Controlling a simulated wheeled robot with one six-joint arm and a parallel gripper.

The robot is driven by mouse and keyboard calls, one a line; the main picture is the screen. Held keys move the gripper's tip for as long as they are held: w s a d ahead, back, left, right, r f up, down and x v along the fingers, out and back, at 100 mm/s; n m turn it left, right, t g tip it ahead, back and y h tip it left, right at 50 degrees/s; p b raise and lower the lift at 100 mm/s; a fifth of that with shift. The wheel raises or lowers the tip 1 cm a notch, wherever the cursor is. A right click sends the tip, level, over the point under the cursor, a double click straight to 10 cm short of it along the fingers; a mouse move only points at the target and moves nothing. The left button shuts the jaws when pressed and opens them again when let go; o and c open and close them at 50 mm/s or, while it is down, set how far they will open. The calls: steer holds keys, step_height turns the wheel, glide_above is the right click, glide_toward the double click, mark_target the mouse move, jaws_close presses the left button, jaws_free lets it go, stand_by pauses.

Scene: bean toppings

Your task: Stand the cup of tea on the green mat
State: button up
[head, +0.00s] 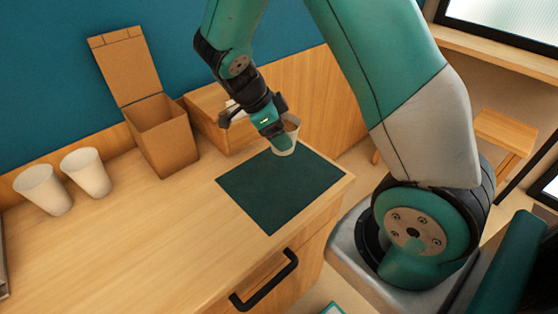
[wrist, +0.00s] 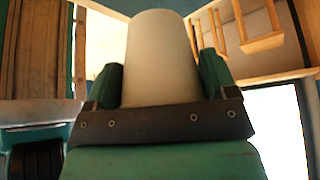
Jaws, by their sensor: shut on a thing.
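The cup of tea (head: 287,146) is white with brown tea showing inside its rim. It is at the back edge of the green mat (head: 270,200), and I cannot tell whether it touches the mat or hangs just above it. My gripper (head: 275,133) is shut on the cup and hides part of it in the head view. In the wrist view the cup (wrist: 161,60) fills the space between the two green fingers of my gripper (wrist: 162,85). The rest of the mat is bare and lies near the right end of the counter.
Two white cups (head: 43,190) (head: 87,172) stand at the left of the counter (head: 140,240). An open cardboard box (head: 165,145) and a lower wooden box (head: 215,120) stand along the back wall. A drawer with a black handle (head: 264,282) is below the counter. The front middle is clear.

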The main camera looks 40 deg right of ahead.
step_height(320, 180, down, 10)
steer(key=shift+f+p, duration=0.1)
steer(key=shift+p, duration=0.45)
